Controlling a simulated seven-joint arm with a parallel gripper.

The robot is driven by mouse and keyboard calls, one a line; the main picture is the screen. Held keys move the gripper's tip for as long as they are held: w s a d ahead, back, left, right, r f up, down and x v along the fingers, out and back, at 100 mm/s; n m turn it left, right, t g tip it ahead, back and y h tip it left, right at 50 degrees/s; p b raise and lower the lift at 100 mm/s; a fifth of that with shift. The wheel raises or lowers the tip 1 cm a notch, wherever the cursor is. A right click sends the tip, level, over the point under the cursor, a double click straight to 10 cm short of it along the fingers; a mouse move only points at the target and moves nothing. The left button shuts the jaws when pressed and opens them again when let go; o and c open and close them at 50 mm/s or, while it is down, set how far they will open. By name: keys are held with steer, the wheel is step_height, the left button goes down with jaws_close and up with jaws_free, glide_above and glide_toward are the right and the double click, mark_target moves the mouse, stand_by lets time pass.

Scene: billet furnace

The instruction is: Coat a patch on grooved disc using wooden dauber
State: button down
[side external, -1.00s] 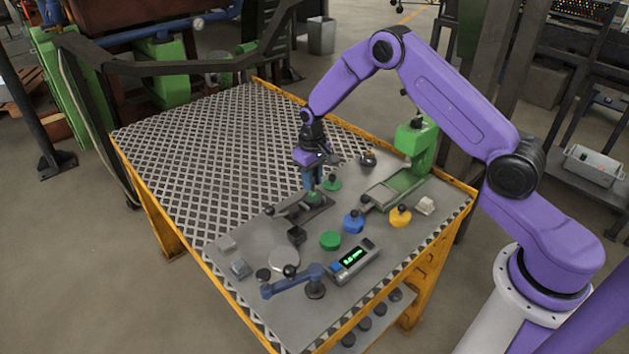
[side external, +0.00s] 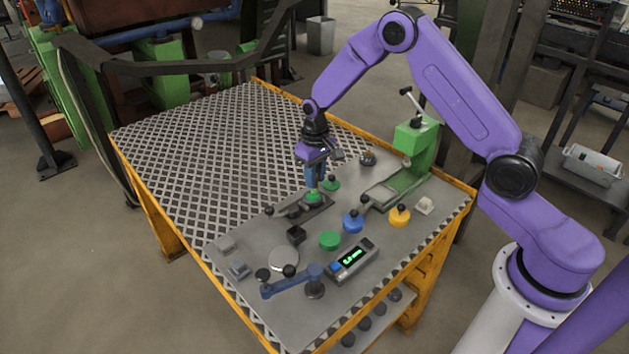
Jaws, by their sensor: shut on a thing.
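My gripper (side external: 314,187) points down over the grey fixture plate (side external: 290,210) in the middle of the table. It is shut on a small green round piece (side external: 313,197) at its fingertips, low over the plate's right end; I cannot tell whether the piece touches the plate. A pale flat disc (side external: 284,260) lies front left, partly behind a blue lever arm; I cannot tell whether it has grooves. No wooden dauber can be made out.
A grey box with a lit display (side external: 352,262) sits in front. A green press (side external: 412,150) stands at the right. The perforated left part of the table (side external: 220,140) is clear.

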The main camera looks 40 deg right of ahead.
steer(key=shift+r, duration=2.35)
